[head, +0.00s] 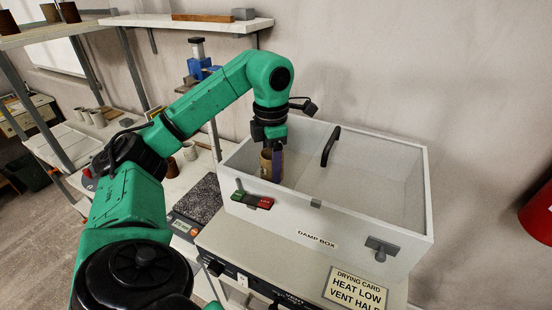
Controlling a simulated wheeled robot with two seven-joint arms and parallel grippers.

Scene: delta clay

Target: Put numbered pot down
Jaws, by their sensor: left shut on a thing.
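My left gripper (270,150) points down into the left part of the white damp box (330,232). It is shut on a small tan pot (266,162), which looks upright. A purple-grey upright piece (278,166) shows right beside the pot; I cannot tell what it is. No number is readable on the pot. I cannot tell whether the pot's base touches the box floor, since the front wall is close to it. My right gripper is out of the picture.
A black handle (330,146) stands at the box's middle. Green and red tags (252,200) and a grey latch (381,246) are on its front. A drying card (356,290) lies in front. A shelf (190,22) hangs behind. A dark speckled slab (198,198) lies left.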

